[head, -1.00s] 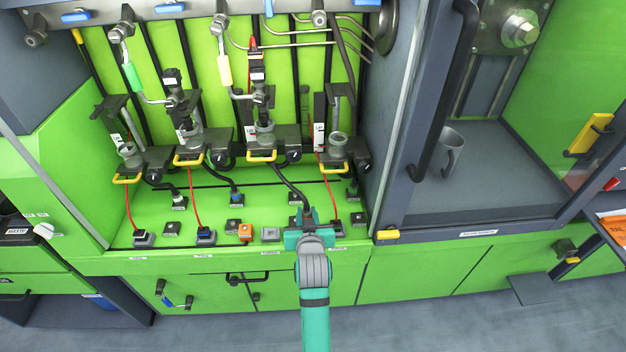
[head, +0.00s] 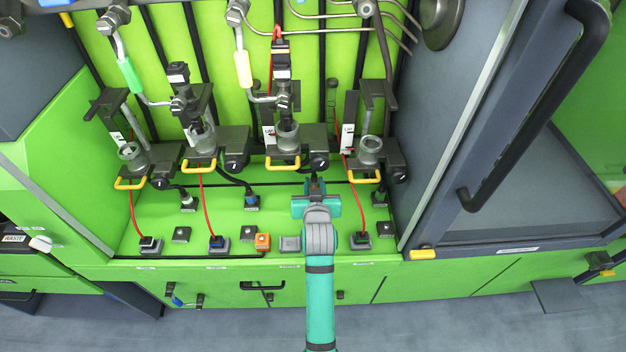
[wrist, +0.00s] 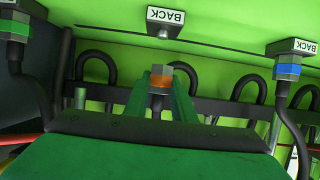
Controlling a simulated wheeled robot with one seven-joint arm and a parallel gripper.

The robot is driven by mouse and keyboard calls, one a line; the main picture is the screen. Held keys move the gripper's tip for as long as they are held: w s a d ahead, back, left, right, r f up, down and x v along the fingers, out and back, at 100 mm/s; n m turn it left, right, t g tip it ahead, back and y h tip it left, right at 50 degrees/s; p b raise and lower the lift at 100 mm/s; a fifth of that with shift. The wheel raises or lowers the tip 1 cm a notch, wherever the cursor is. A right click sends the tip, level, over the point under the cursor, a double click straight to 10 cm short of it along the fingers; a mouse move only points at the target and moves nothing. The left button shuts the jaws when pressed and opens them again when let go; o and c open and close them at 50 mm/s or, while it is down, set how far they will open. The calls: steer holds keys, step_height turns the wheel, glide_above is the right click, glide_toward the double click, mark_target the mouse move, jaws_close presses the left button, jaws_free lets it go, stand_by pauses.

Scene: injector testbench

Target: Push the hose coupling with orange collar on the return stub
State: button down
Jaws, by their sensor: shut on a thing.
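In the wrist view my gripper (wrist: 160,105) is shut on the hose coupling, whose orange collar (wrist: 160,84) and grey hex top show between the green fingers. Straight beyond it in the picture is a bare return stub (wrist: 164,33) under a block labelled BACK. The coupling is apart from this stub, with a clear gap between them. In the head view my gripper (head: 316,204) is over the back row of the green bench deck. It hides that stub and most of the coupling there.
A coupling with a blue collar (wrist: 287,69) sits on the BACK stub at right, and one with a green collar (wrist: 15,27) at left. Black hoses loop behind. Clamp holders with yellow handles (head: 283,164) stand behind the gripper. An orange block (head: 262,241) sits on the front row.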

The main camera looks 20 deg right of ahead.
steer(key=shift+d+f, duration=0.15)
steer(key=shift+f, duration=0.15)
steer(key=shift+s+f, duration=0.2)
steer(key=shift+s, duration=0.05)
steer(key=shift+s+d+f, duration=0.2)
steer(key=shift+s+f, duration=0.1)
steer(key=shift+f, duration=0.25)
steer(key=shift+a+f, duration=0.1)
steer(key=shift+f, duration=0.35)
steer(key=shift+w, duration=0.15)
steer(key=shift+w+a, duration=0.1)
steer(key=shift+f, duration=0.75)
stand_by(0.7)
